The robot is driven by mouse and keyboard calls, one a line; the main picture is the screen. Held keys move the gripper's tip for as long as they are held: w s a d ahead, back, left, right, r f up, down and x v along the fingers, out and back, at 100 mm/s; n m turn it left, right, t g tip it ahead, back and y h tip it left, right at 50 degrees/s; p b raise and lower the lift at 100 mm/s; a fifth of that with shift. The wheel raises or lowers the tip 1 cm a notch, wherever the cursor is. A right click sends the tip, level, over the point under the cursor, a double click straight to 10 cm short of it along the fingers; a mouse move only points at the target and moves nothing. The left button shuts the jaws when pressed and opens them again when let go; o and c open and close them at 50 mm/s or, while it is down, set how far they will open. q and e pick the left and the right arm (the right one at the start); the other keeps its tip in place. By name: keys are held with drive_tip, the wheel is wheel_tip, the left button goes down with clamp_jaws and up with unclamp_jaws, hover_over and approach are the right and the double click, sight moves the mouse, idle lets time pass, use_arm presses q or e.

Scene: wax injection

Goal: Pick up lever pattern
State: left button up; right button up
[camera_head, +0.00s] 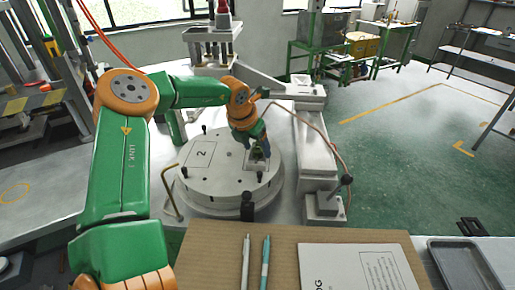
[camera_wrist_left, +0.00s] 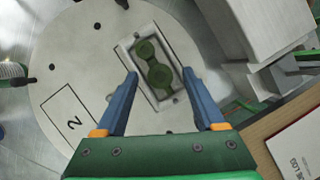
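The lever pattern (camera_wrist_left: 152,64) is a green piece with two rounded ends. It lies in a rectangular recess on the round white turntable (camera_head: 190,182). In the head view the pattern (camera_head: 259,153) is small and partly hidden by my left gripper (camera_head: 255,148). In the left wrist view my left gripper (camera_wrist_left: 161,90) has its two blue fingers spread wide on either side of the recess, with nothing between the tips but the view of the pattern. The gap between fingertips and pattern is hard to judge. My right gripper is in neither view.
Several dark pegs stand around the turntable. A marked rectangle "2" (camera_head: 202,154) lies on its top. A cardboard-coloured board (camera_head: 210,262) in front holds two pens (camera_head: 265,262) and a paper log (camera_head: 350,268). A grey tray (camera_head: 460,268) sits at right. A white machine rail (camera_head: 315,150) stands right of the turntable.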

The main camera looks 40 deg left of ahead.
use_arm(q)
drive_tip(key=shift+s+f, duration=0.15)
clamp_jaws()
